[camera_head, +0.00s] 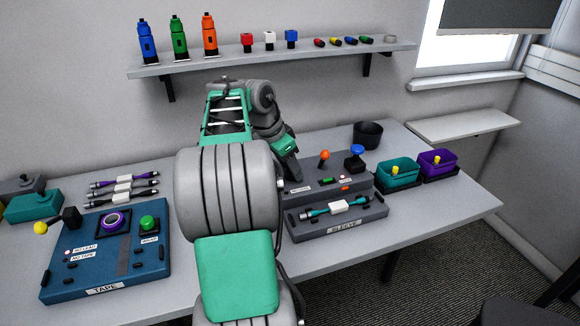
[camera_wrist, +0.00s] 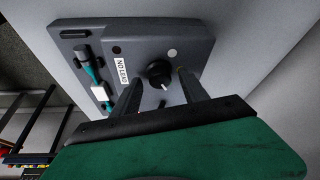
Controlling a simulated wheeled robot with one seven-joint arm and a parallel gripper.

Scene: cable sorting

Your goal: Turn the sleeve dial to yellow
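The grey sleeve machine (camera_head: 330,186) stands right of my arm, with a SLEEVE label on its front. In the wrist view its panel (camera_wrist: 143,49) carries a black round dial (camera_wrist: 158,73) with a pale pointer mark. A white spot lies beyond the dial. The dial is hidden behind my arm in the head view. My gripper (camera_wrist: 160,78) is open in the wrist view, one finger on each side of the dial; I cannot tell whether they touch it. In the head view, my gripper (camera_head: 294,170) points down at the machine's left part. Which colour the dial points at is unclear.
A teal cable with a white block (camera_head: 338,206) lies in the machine's front. An orange-topped lever (camera_head: 323,155) and a blue knob (camera_head: 357,151) rise behind. Teal (camera_head: 398,177) and purple (camera_head: 437,168) bins stand right. The TAPE machine (camera_head: 105,265) is left.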

